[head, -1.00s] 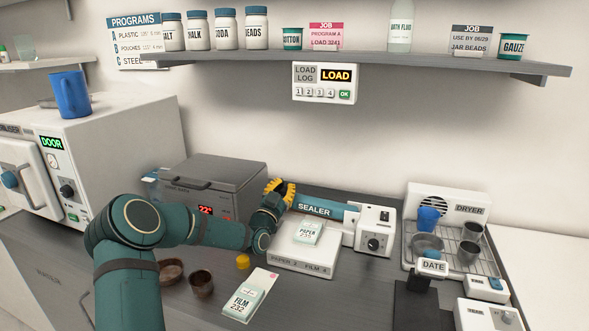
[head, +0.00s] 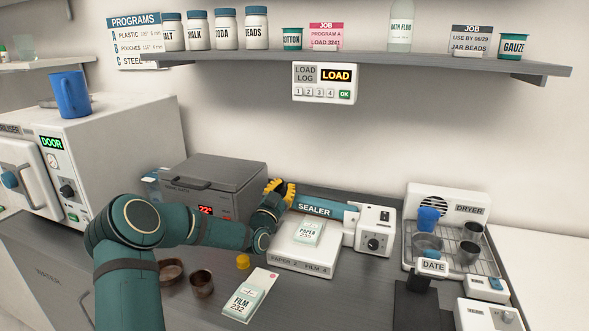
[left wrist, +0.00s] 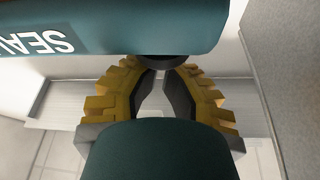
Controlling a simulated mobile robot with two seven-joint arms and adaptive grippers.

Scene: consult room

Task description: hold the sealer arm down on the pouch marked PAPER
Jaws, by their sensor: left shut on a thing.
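The sealer arm (head: 325,208), a teal bar marked SEALER, reaches left from the white sealer body (head: 374,232) and stands above and behind the sealer's base plate. The PAPER pouch (head: 308,232) lies on the white plate (head: 300,260), in front of the arm. My left gripper (head: 282,190), with yellow fingers, is at the arm's left end. My right gripper is not in view.
A FILM pouch (head: 243,300) lies in front of the plate, near a yellow knob (head: 243,262) and a brown cup (head: 202,284). A grey lidded bath (head: 212,185) stands behind my left arm. A dryer rack (head: 450,235) with cups is at right. The shelf (head: 360,62) hangs above.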

